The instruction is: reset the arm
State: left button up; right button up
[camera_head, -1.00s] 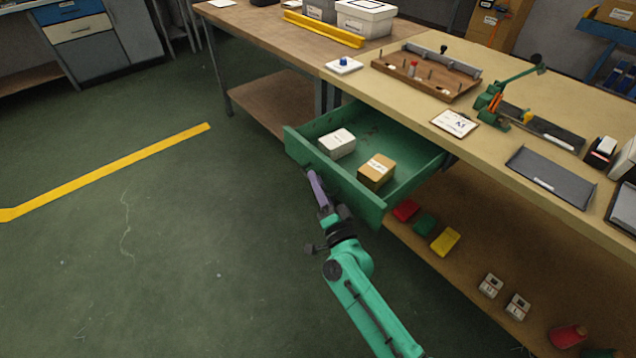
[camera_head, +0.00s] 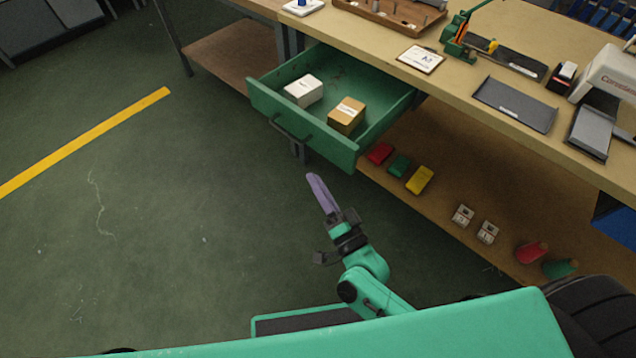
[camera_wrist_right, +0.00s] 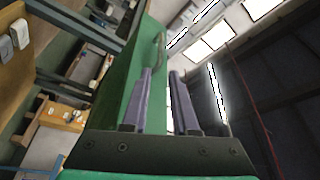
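My right gripper (camera_head: 322,193), with purple fingers, hangs over the green floor in front of the open green drawer (camera_head: 315,147), clear of its handle (camera_head: 290,128). In the right wrist view its two fingers (camera_wrist_right: 162,98) stand apart with an empty gap between them. The drawer's green front (camera_wrist_right: 125,70) and handle (camera_wrist_right: 160,47) show beyond the fingers there. My left gripper is not in the frames.
The drawer holds a white box (camera_head: 303,90) and a tan box (camera_head: 347,114). It juts out from under the workbench (camera_head: 440,85). A lower shelf (camera_head: 440,210) carries red, green and yellow items. Open floor (camera_head: 190,220) lies to the left.

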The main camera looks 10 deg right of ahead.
dwell(0.4)
jog(key=s+d+f+n+g+h, duration=0.1)
jog(key=s+d+f+n+g, duration=0.25)
jog(key=f, duration=0.75)
jog(key=s+d+f+n+g+h, duration=0.25)
jog(key=d+f, duration=0.25)
jog(key=f, duration=0.6)
jog(key=s+d+f+n+g+h, duration=0.1)
jog(key=s+d+f+n+g, duration=0.2)
jog(key=f, duration=0.8)
jog(key=s+d+f+g+h, duration=0.1)
jog(key=s+d+f+g, duration=0.25)
jog(key=s, duration=0.35)
jog(key=s+d+f+n+g+h, duration=0.1)
jog(key=s+d+f+g, duration=0.25)
jog(key=s, duration=0.35)
jog(key=s+d+f+g+h, duration=0.1)
jog(key=s+d+f+g, duration=0.1)
jog(key=s+f, duration=0.35)
notch_tip(320, 180, up, 16)
jog(key=s+p, duration=0.1)
jog(key=p, duration=1.3)
jog(key=shift+s+p, duration=0.2)
jog(key=shift+p, duration=0.1)
